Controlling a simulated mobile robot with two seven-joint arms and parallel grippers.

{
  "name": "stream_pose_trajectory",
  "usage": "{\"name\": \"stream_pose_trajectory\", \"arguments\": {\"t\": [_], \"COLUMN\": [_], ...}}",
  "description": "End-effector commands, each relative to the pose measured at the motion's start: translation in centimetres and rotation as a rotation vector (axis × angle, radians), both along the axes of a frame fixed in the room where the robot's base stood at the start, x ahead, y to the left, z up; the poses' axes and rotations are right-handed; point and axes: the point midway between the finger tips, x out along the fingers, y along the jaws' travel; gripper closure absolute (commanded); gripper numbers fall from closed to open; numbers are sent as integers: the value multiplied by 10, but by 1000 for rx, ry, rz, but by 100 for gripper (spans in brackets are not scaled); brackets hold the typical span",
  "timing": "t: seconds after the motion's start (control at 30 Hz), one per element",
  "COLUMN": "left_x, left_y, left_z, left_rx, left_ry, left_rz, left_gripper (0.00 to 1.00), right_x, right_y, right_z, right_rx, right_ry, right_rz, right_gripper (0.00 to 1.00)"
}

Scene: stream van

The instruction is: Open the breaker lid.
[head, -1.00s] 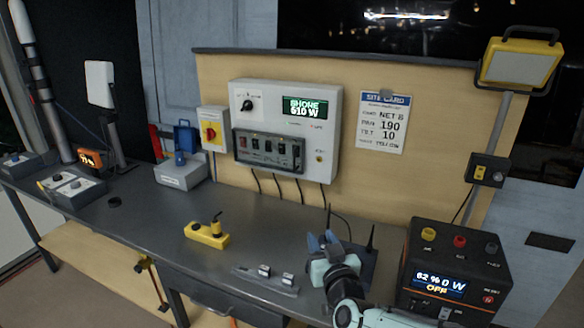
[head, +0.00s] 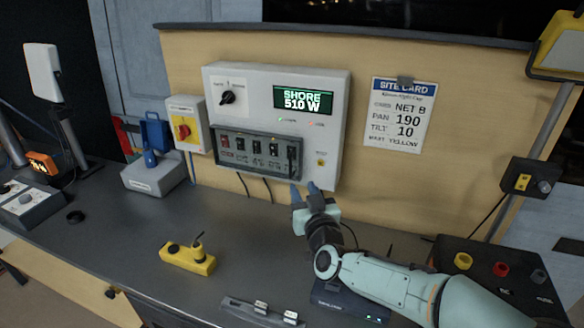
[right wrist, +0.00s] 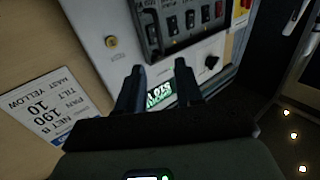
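The breaker lid (head: 256,133) is a dark-framed cover over a row of breakers on the white wall panel (head: 333,110). It looks shut, with a dark upright handle (head: 292,160) at its right end. My right gripper (head: 304,188) is just below the panel's lower edge, below and slightly right of the handle, apart from it. In the right wrist view, its two dark fingers (right wrist: 159,75) are spread with nothing between them, and the lid (right wrist: 190,40) and its handle (right wrist: 152,28) show beyond the fingertips. My left gripper is not in view.
A yellow device (head: 187,258) and a metal rail (head: 262,312) lie on the grey bench (head: 120,240). A yellow box with a red knob (head: 185,130) is left of the panel. A site card (head: 398,115) hangs to its right. Black cables hang below the panel.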

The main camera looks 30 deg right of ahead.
Motion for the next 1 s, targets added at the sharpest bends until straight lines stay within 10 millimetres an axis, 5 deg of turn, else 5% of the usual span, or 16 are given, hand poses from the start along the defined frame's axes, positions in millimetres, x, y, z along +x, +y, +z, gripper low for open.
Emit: {"name": "stream_pose_trajectory", "arguments": {"t": [0.4, 0.93, 1.0], "left_x": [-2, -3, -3], "left_y": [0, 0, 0], "left_z": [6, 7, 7], "left_rx": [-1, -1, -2], "left_ry": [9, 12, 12], "left_rz": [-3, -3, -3], "left_gripper": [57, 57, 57], "right_x": [80, 97, 97], "right_y": [-23, -28, -28], "right_z": [0, 0, 0], "right_rx": [-2, -1, -1], "right_ry": [1, 0, 0], "right_rz": [-1, 0, 0], "right_gripper": [64, 64, 87]}}
